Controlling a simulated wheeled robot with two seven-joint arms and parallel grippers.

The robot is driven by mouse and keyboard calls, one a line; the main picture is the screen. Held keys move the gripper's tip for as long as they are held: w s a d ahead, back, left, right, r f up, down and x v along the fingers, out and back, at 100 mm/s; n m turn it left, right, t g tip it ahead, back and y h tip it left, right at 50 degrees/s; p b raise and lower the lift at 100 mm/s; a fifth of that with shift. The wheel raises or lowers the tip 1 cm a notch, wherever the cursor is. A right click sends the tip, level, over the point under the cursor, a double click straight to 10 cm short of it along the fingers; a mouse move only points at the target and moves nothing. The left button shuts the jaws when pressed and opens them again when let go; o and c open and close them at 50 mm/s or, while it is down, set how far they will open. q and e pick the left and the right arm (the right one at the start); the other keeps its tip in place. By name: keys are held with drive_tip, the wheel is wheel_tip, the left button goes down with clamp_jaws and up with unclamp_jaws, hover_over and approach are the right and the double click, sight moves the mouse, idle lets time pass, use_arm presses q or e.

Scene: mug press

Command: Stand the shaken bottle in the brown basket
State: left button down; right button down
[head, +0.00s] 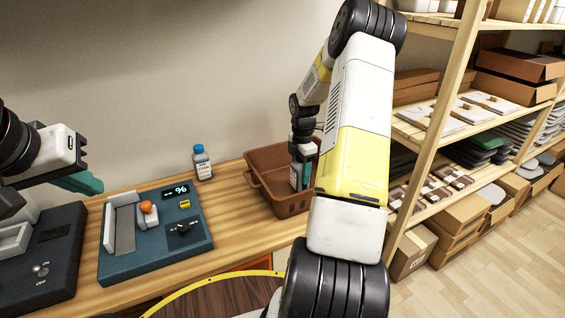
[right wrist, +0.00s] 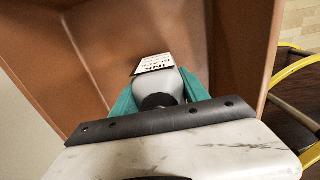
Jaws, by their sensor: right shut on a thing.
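The brown basket (head: 268,162) stands on the wooden bench in the head view. Its inner walls fill much of the right wrist view (right wrist: 75,50). My right gripper (head: 301,168) reaches down into the basket. Its teal fingers are shut on a grey bottle (right wrist: 163,82) with a dark cap and a white label reading INK BLACK. The bottle is inside the basket walls, near the right side in the head view. I cannot tell whether its base touches the basket floor. My left gripper (head: 82,182) is at the far left, above the bench, apart from the basket; its finger opening is unclear.
Another bottle with a blue cap (head: 202,162) stands on the bench left of the basket. A teal device with a % display (head: 150,240) and a dark scale-like box (head: 45,255) sit further left. A stocked wooden shelf (head: 440,130) stands close on the right.

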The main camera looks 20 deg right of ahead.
drive_tip(key=shift+f, duration=0.3)
drive_tip(key=c, duration=0.6)
unclamp_jaws()
drive_tip(key=shift+f, duration=0.15)
